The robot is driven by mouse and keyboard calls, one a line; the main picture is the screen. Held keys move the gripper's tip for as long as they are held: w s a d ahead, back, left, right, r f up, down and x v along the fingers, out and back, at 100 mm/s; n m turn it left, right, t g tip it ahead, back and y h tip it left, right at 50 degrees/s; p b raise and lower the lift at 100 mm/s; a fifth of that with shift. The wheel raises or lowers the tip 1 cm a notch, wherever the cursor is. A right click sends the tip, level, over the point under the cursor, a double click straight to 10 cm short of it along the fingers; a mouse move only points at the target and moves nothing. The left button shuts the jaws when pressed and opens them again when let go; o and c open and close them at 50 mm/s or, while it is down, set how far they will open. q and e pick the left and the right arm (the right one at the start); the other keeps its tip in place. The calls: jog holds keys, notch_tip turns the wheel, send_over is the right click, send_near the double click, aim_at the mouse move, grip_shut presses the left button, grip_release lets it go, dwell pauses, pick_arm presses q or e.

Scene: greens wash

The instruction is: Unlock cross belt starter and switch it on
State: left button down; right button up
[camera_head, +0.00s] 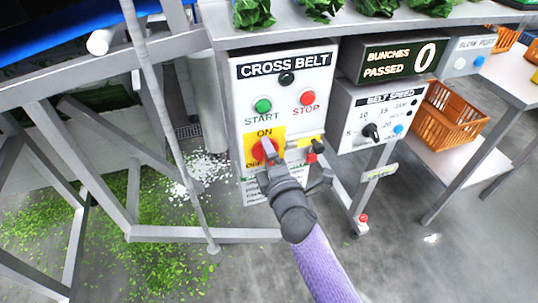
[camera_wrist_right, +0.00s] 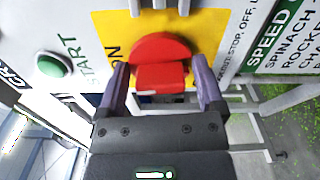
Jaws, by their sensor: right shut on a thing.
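The cross belt starter box (camera_head: 242,100) hangs under the bench in the head view, with a green START button (camera_head: 263,105), a red STOP button (camera_head: 307,98) and a dark round lamp (camera_head: 287,78). Below them is a yellow switch plate (camera_head: 277,132) marked ON, with a red rotary handle (camera_head: 258,152). My right gripper (camera_head: 268,157) is shut on this handle; in the right wrist view the fingers (camera_wrist_right: 160,72) stand on both sides of the red handle (camera_wrist_right: 160,46). A small red item (camera_head: 311,157), possibly a padlock, is right of the plate. My left gripper is not in view.
A belt speed box (camera_head: 350,103) with a black knob and a bunches counter (camera_head: 372,68) reading 0 are to the right. An orange crate (camera_head: 447,118) sits on a side shelf. Metal frame legs stand at the left; green scraps (camera_head: 150,265) litter the floor.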

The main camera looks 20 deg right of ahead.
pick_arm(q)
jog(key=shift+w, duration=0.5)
pick_arm(e)
jog(key=shift+f+m, duration=0.1)
jog(key=shift+m, duration=0.6)
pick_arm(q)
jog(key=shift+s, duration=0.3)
pick_arm(e)
jog(key=o, duration=0.9)
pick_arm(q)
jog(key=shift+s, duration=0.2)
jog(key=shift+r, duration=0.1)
pick_arm(e)
jog(key=shift+s, duration=0.1)
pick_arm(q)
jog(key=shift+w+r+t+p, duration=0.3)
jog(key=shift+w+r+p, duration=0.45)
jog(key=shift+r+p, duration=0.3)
pick_arm(e)
jog(key=s, duration=0.9)
jog(key=shift+s+d, duration=0.15)
jog(key=shift+s, duration=0.25)
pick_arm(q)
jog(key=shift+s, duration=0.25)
